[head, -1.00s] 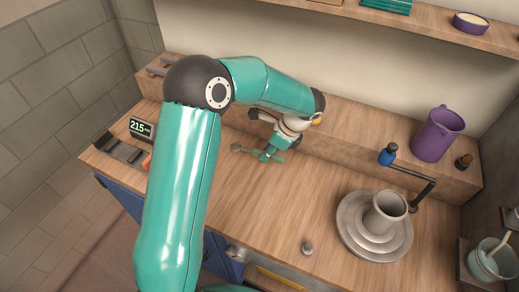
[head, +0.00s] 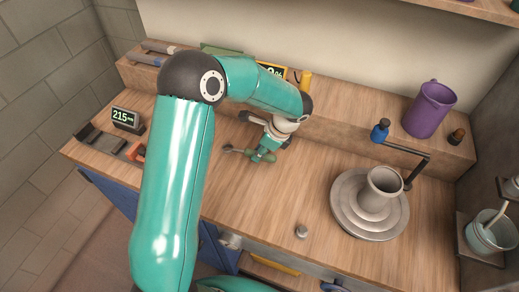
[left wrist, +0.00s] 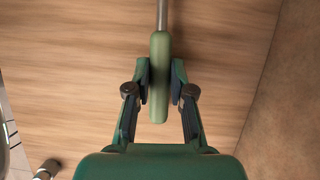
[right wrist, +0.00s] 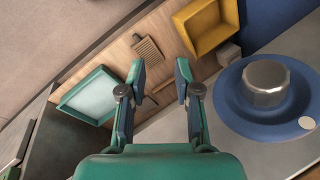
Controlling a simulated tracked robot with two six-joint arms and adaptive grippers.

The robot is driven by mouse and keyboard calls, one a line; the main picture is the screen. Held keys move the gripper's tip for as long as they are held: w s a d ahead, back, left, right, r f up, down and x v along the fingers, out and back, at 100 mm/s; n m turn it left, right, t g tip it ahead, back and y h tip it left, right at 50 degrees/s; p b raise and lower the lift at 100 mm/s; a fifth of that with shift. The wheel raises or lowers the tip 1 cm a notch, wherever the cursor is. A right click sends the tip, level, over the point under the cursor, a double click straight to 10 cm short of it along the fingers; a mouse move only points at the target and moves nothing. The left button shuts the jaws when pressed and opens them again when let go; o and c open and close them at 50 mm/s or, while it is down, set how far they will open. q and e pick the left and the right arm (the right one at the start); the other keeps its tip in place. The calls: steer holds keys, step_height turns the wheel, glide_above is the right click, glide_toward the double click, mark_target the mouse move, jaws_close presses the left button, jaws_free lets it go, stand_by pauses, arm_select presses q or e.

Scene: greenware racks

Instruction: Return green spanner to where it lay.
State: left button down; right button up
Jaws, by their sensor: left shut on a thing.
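The green spanner has a green handle (left wrist: 159,85) and a grey metal shaft. Its round grey end shows in the head view (head: 228,148), left of my left gripper (head: 262,156). In the left wrist view my left gripper (left wrist: 160,75) is shut on the handle, one finger on each side, with the shaft pointing away. The spanner is over the wooden worktop (head: 260,200), in front of the raised back ledge. I cannot tell whether it touches the wood. My right gripper (right wrist: 159,72) is open and empty in the right wrist view.
A scale reading 215 (head: 125,117) stands at the left. A small grey knob (head: 301,231) sits near the front edge. The middle worktop is clear.

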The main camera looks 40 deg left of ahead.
arm_select(q)
steer(key=shift+f, duration=0.4)
steer(key=shift+f+b, duration=0.5)
steer(key=shift+c, duration=2.3)
jaws_free()
steer(key=shift+r, duration=0.2)
steer(key=shift+v, duration=2.8)
steer(key=shift+d, duration=0.1)
